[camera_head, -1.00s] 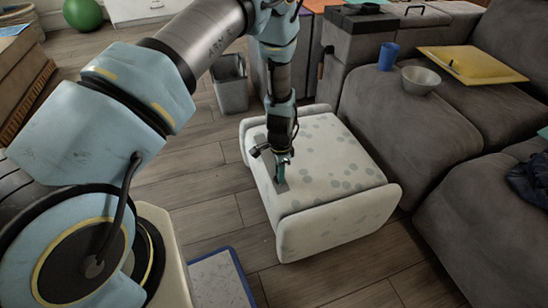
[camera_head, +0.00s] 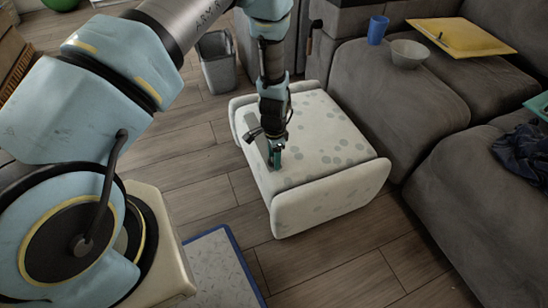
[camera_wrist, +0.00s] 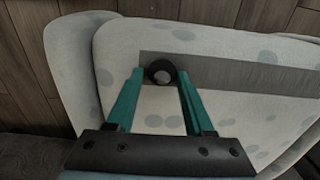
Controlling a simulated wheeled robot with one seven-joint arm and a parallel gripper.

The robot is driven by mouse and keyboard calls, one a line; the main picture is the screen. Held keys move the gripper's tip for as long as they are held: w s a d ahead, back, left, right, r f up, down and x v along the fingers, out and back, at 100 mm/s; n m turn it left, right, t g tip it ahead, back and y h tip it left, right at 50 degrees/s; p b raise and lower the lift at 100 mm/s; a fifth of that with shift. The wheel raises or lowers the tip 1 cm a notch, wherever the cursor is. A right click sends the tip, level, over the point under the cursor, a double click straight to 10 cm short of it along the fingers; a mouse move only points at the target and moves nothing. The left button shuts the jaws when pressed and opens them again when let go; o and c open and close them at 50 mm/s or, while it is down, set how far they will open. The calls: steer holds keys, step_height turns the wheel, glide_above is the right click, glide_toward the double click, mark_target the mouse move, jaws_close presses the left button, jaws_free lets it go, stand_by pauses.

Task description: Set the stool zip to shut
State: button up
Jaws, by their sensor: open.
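The stool (camera_head: 335,165) is a low, pale padded block with grey-green spots, standing on the floor. A straight grey strip (camera_wrist: 240,75), seemingly the zip track, runs along its top from near my gripper toward the right in the wrist view. At the strip's left end sits a dark round knob with a grey centre (camera_wrist: 162,76), likely the zip pull. My gripper (camera_head: 276,158) points down at the stool top near its left side. In the wrist view its teal fingers are apart, one on each side of the knob. I cannot tell whether they touch it.
A grey sofa (camera_head: 400,105) stands right of the stool, with a blue cup (camera_head: 377,30), a grey bowl (camera_head: 408,54) and a yellow board (camera_head: 462,38) on it. A grey bin (camera_head: 216,65) stands behind.

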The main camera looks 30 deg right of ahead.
step_height(320, 180, up, 11)
steer(key=p, duration=0.1)
steer(key=shift+p, duration=0.3)
steer(key=shift+f, duration=0.1)
stand_by(0.4)
